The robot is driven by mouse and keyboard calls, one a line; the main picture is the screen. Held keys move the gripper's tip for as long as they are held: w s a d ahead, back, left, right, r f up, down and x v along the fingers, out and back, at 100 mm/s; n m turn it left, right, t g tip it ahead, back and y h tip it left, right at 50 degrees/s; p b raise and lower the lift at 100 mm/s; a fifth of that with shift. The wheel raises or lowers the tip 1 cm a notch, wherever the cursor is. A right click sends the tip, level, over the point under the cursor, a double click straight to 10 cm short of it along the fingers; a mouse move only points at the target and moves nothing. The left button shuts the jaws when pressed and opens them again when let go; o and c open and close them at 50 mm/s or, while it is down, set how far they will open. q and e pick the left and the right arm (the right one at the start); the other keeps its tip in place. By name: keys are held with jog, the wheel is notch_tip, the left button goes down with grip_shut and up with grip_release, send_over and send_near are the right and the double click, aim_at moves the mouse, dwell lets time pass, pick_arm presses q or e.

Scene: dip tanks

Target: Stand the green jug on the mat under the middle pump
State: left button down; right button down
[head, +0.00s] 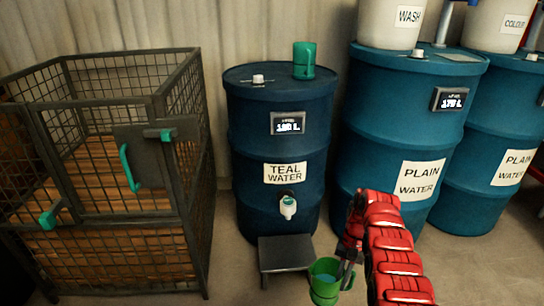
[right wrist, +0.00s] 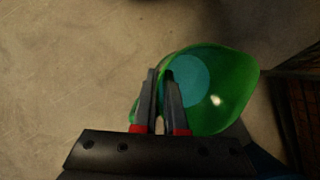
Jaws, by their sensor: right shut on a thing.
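The green jug (head: 325,286) is at the bottom middle of the head view, upright or nearly so, with blue liquid inside. It also shows in the right wrist view (right wrist: 238,85), where I look into its wide mouth. My right gripper (head: 346,272) is shut on the near side of the jug; whether on its wall or a handle I cannot tell. In the right wrist view the fingers (right wrist: 162,85) overlap the jug's left edge. I cannot make out the mat or the middle pump. My left gripper is not in view.
A low grey stool (head: 285,253) stands left of the jug, below the tap (head: 288,207) of the TEAL WATER drum (head: 250,150). A teal mug (head: 304,60) is on that drum. PLAIN WATER drums (head: 385,130) stand right; a wire cage (head: 110,235) stands left. Floor between is bare.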

jog(key=a+r+n, duration=0.1)
jog(key=a+r+n+h, duration=0.1)
jog(key=r+n, duration=0.1)
jog(key=a+r+n+h, duration=0.1)
jog(key=r+n, duration=0.1)
jog(key=shift+a+r+g, duration=0.1)
jog(key=shift+r+g, duration=0.15)
jog(key=shift+g, duration=0.05)
jog(key=shift+s, duration=0.1)
notch_tip(320, 180, up, 30)
jog(key=p, duration=2.9)
jog(key=shift+d+p, duration=0.2)
jog(key=shift+p, duration=0.2)
